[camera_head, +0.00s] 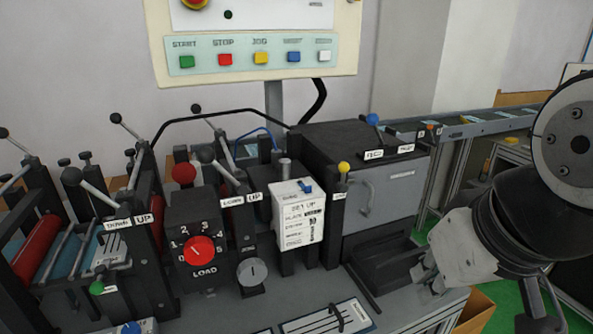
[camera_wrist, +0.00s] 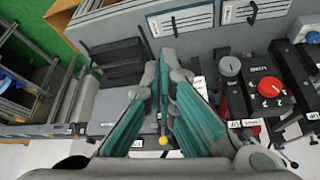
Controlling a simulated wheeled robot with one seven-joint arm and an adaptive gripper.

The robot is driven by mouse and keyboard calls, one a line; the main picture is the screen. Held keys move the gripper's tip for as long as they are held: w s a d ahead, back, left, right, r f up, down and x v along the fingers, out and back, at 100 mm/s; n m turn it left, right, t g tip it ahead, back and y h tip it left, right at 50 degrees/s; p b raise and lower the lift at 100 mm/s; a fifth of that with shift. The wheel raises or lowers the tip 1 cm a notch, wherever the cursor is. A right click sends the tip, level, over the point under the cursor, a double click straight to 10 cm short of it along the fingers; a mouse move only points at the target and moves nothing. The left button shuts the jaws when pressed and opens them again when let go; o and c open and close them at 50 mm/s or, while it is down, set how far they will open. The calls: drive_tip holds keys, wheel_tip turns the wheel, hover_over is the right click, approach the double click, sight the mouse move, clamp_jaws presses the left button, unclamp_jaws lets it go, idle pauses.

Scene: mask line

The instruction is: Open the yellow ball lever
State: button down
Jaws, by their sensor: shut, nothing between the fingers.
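The yellow ball lever (camera_head: 344,167) stands upright on a black post to the right of the white "SET UP" box in the head view. A small label is fixed to the post below it. Its yellow ball also shows in the wrist view (camera_wrist: 163,141), between the bases of my fingers in the picture. My gripper (camera_wrist: 165,65) is shut and empty, with its teal-padded fingers drawn together at the tips. In the head view my gripper (camera_head: 432,268) is at the lower right, apart from the lever. Its fingertips are hard to make out there.
The grey cabinet (camera_head: 395,190) stands just right of the lever, with a blue ball lever (camera_head: 373,119) on top. A red load dial (camera_head: 199,251) and several black-ball levers are to the left. A button panel (camera_head: 250,55) hangs above. A conveyor (camera_head: 480,128) runs behind.

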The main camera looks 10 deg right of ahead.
drive_tip(key=w+f+m+g+y+b, duration=0.1)
drive_tip(key=w+m+g+y, duration=0.15)
drive_tip(key=w+y, duration=0.45)
drive_tip(key=w+f+m+g+y, duration=0.1)
drive_tip(key=w+f+g+y, duration=0.2)
drive_tip(key=w, duration=0.8)
drive_tip(key=w+d+m+t+y, duration=0.1)
drive_tip(key=w+d+t+y, duration=0.2)
drive_tip(key=d, duration=0.5)
drive_tip(key=w+d+f+t+y, duration=0.1)
drive_tip(key=w+d+t+y, duration=0.3)
drive_tip(key=w+d+y, duration=0.2)
drive_tip(key=shift+w+d+m+b, duration=0.35)
drive_tip(key=shift+w+d, duration=0.45)
drive_tip(key=shift+d, duration=0.25)
drive_tip(key=shift+a, duration=0.15)
drive_tip(key=p+x, duration=0.3)
drive_tip(key=x, duration=1)
drive_tip(key=shift+a, duration=0.4)
